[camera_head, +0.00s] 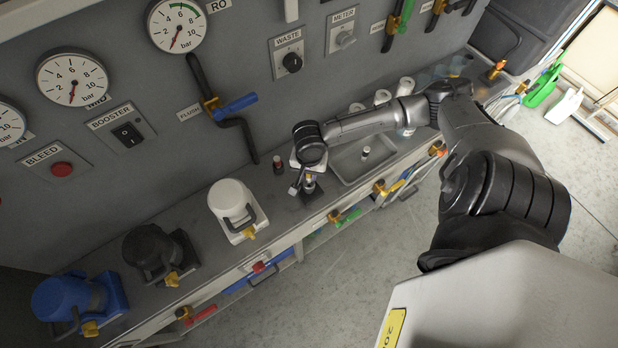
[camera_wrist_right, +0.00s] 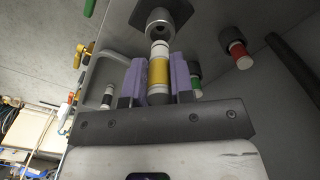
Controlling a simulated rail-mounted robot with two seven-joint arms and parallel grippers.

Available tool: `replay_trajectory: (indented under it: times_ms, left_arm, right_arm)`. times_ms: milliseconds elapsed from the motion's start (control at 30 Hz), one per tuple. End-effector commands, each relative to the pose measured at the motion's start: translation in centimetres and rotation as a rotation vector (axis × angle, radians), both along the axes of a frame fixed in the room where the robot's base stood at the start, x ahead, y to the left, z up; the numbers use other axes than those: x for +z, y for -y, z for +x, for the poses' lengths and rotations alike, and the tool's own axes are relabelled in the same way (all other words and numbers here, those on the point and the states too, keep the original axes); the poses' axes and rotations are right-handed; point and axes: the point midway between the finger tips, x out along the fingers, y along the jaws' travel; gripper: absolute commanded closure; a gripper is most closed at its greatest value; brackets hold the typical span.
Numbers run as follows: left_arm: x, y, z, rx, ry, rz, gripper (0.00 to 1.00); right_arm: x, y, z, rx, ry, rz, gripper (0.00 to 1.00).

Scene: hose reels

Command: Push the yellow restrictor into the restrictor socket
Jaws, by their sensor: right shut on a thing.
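The yellow restrictor (camera_wrist_right: 159,72) is a short cylinder with a yellow band and pale metal ends. My right gripper (camera_wrist_right: 158,77) is shut on it, with a purple finger pad on each side. The restrictor socket (camera_wrist_right: 160,24) is a round metal opening in a dark block. The restrictor's far end points at the socket's mouth and looks close to it; I cannot tell whether it has entered. In the head view my right gripper (camera_head: 304,182) is low over the bench, and the dark socket block (camera_head: 313,192) is partly hidden by it. My left gripper is not in view.
A red-banded restrictor (camera_wrist_right: 240,56) and a green-banded one (camera_wrist_right: 195,86) stand nearby on the bench. A black-banded one (camera_wrist_right: 108,97) is on the other side. A white pump-like unit (camera_head: 232,199) stands left of the gripper; a sink (camera_head: 346,173) lies to its right.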

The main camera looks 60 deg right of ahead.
Motion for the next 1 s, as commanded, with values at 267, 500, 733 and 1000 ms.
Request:
replay_trajectory:
  times_ms: [267, 500, 733, 1000]
  left_arm:
    - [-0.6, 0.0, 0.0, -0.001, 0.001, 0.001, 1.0]
    - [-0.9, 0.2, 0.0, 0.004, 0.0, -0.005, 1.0]
    - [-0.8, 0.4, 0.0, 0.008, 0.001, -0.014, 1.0]
    - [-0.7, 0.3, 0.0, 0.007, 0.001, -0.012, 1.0]
  right_arm:
    - [-2.1, -0.1, 0.0, 0.001, -0.001, 0.0, 1.0]
    - [-4.1, 0.0, 0.0, 0.001, 0.001, -0.002, 1.0]
    - [-4.1, 0.0, 0.0, 0.001, 0.0, -0.002, 1.0]
    - [-4.3, 0.0, 0.0, 0.001, 0.0, -0.001, 0.62]
